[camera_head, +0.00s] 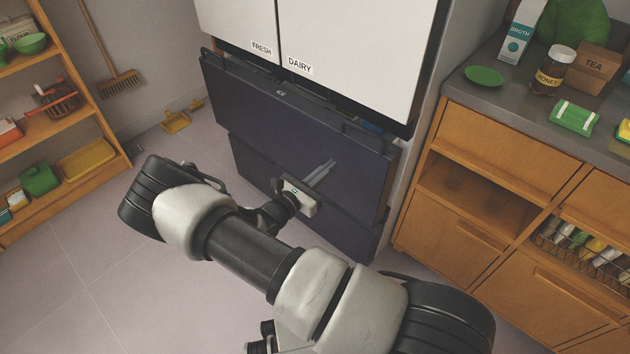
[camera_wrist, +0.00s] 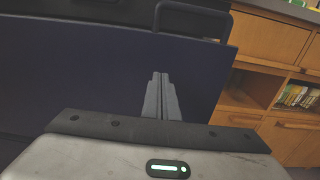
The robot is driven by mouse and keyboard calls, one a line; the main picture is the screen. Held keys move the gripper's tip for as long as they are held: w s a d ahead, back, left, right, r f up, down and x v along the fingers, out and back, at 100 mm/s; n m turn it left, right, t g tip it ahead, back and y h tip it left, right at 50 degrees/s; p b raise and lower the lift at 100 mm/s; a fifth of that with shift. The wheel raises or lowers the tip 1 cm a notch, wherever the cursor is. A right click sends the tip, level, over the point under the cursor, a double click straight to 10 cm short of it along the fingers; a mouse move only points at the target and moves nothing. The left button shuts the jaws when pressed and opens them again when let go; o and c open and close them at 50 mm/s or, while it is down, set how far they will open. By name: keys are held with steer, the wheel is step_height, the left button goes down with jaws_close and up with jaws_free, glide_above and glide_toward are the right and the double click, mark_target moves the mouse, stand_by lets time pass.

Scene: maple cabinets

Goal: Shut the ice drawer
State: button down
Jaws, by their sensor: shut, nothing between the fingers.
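The ice drawer (camera_head: 300,115) is the upper of two dark navy drawers, marked ICE, under the white fridge doors. Its front stands out from the fridge body, with a narrow gap and a bit of its inside showing behind the top edge at right. My gripper (camera_head: 326,170) is shut and empty, in front of the right half of the drawer front. I cannot tell whether the fingertips touch the front.
The lower dark drawer (camera_head: 345,228) sits farther back. Maple cabinets (camera_head: 450,215) and a counter with groceries stand close on the right. A wooden shelf (camera_head: 75,125) and a broom (camera_head: 118,85) are at left. The tiled floor (camera_head: 70,280) at front left is clear.

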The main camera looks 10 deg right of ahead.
mark_target(345, 154)
steer(key=shift+b+x, duration=0.35)
steer(key=shift+x, duration=1.85)
steer(key=shift+w, duration=0.1)
steer(key=x, duration=0.4)
steer(key=shift+a, duration=0.1)
